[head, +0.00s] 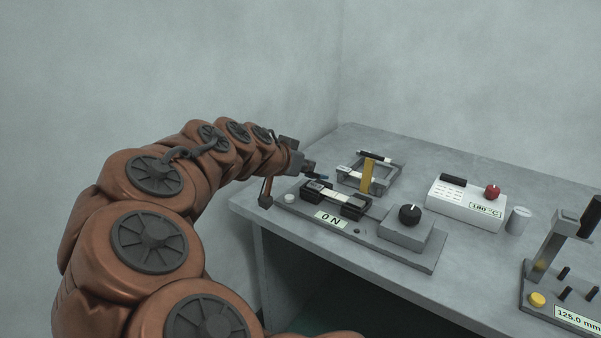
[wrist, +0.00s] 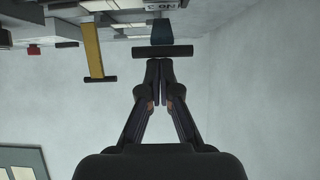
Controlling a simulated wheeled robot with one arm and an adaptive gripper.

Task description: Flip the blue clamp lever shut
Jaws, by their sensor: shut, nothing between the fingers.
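The blue clamp lever (wrist: 166,33) shows at the top of the wrist view as a dark blue arm ending in a black crossbar (wrist: 162,52). In the head view only a small blue part of it (head: 319,177) shows beside my gripper, at the left end of the 0 N fixture (head: 328,218). My gripper (wrist: 158,63) is shut and empty. Its fingertips are at the crossbar in the wrist view; I cannot tell whether they touch it. In the head view my gripper (head: 309,168) is partly hidden by its own wrist and its fingertips are hard to make out.
A yellow lever (head: 367,175) stands upright behind the fixture; it also shows in the wrist view (wrist: 94,50). A black knob (head: 410,214) sits on the fixture's right. A white 180 °C box (head: 466,206) and a 125.0 mm stand (head: 549,255) are farther right on the grey table (head: 430,165).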

